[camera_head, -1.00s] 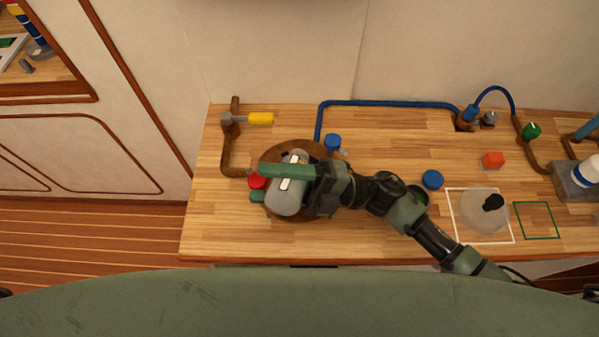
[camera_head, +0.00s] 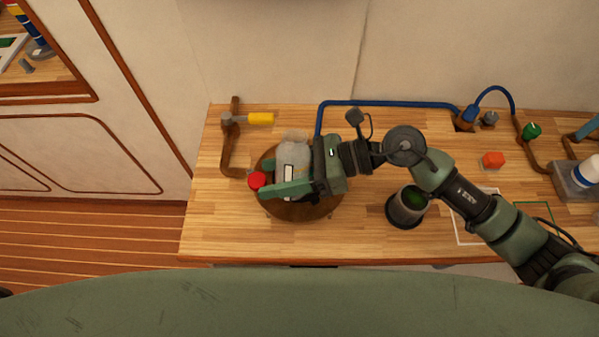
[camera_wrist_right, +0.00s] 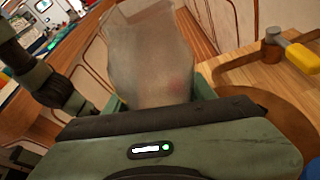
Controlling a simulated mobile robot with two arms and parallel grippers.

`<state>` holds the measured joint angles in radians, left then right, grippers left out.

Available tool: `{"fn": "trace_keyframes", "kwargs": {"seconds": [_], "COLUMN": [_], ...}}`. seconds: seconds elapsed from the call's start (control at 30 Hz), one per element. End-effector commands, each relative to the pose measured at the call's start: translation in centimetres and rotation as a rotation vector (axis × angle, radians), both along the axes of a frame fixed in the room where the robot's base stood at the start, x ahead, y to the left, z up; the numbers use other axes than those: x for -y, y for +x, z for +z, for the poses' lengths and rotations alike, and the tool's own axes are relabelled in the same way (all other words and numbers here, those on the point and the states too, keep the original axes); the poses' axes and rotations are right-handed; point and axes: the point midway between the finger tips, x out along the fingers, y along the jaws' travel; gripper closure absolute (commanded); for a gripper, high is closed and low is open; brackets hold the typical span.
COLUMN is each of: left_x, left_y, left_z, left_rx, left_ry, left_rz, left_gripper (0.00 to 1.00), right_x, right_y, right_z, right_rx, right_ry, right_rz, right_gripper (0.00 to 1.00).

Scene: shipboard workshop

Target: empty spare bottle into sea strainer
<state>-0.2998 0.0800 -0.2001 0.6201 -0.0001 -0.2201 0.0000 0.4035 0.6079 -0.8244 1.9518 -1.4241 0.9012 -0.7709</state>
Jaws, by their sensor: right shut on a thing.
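My right gripper (camera_head: 290,180) is shut on a cloudy grey bottle (camera_head: 292,156), held over a round brown board (camera_head: 305,212). In the right wrist view the bottle (camera_wrist_right: 150,55) rises from between the fingers, its far end blurred. I cannot make out its mouth or its contents. A red cap (camera_head: 256,180) shows beside the fingertips. A grey cup-like vessel with a dark base and green inside (camera_head: 406,206) stands right of the board, below my arm. I cannot tell whether it is the sea strainer. My left gripper is not in view.
A blue hose (camera_head: 390,103) runs along the back. A red-orange block (camera_head: 493,160), green knob (camera_head: 531,130) and grey holder (camera_head: 578,184) are at right. My arm partly covers the white outline (camera_head: 461,230). The front left of the bench is bare.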

Motion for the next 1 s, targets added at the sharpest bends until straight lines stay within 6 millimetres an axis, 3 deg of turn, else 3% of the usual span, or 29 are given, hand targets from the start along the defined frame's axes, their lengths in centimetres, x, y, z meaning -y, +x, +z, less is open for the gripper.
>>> {"fn": "trace_keyframes", "kwargs": {"seconds": [0.2,0.47,0.8,1.0], "left_x": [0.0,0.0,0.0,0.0], "left_y": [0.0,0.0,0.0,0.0], "left_z": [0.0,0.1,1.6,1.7], "left_rx": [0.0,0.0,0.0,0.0], "left_ry": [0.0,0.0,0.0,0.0], "left_rz": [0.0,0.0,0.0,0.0], "left_gripper": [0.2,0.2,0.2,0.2], "right_x": [0.6,0.6,0.6,0.6], "right_y": [2.5,2.6,2.6,2.5], "right_z": [-0.7,-0.7,2.0,2.3], "right_rx": [0.278,0.283,0.281,0.279], "right_ry": [-0.064,-0.065,-0.064,-0.064], "right_rz": [0.0,-0.001,-0.001,-0.001], "right_gripper": [1.0,1.0,1.0,1.0]}}
